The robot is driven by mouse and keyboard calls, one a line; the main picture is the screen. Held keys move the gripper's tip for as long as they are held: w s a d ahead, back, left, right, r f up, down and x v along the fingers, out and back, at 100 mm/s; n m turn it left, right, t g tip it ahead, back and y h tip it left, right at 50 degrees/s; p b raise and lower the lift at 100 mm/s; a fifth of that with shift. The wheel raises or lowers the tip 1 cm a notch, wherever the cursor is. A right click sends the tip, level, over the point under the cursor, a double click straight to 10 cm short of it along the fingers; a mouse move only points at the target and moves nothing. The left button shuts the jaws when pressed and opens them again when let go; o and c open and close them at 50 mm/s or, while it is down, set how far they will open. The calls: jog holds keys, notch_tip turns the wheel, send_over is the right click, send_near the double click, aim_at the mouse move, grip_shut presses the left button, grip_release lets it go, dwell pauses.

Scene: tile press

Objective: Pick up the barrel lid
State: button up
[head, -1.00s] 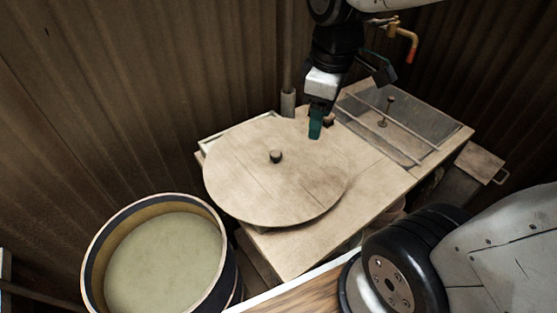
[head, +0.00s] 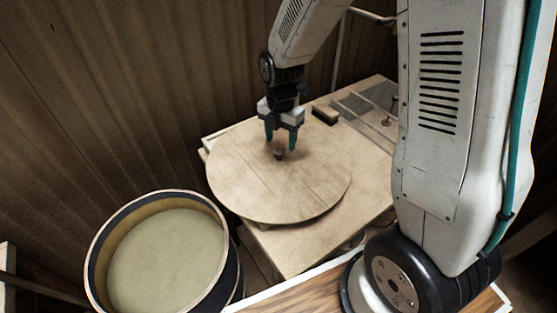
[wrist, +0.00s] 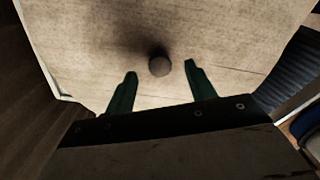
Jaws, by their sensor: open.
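The barrel lid (head: 250,185) is a round, pale wooden disc lying flat on a wooden bench, with a small dark knob (head: 279,155) near its middle. My gripper (head: 281,145) is open, pointing down over the knob. In the wrist view the lid (wrist: 215,45) fills most of the picture. There the knob (wrist: 159,66) shows just beyond the two green fingertips (wrist: 160,80), roughly midway between them. The fingers do not appear to touch it.
An open barrel (head: 92,262) holding pale greenish contents stands at the left front. The bench (head: 283,252) carries a brush-like block (head: 325,114) and a grey basin with rails (head: 376,98) behind the lid. A corrugated wall (head: 130,100) rises close behind.

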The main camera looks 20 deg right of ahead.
aim_at(279, 151)
jog(key=f, duration=0.5)
jog(key=shift+s+a, duration=0.1)
jog(key=shift+a, duration=0.15)
jog(key=shift+r, duration=0.1)
grip_shut()
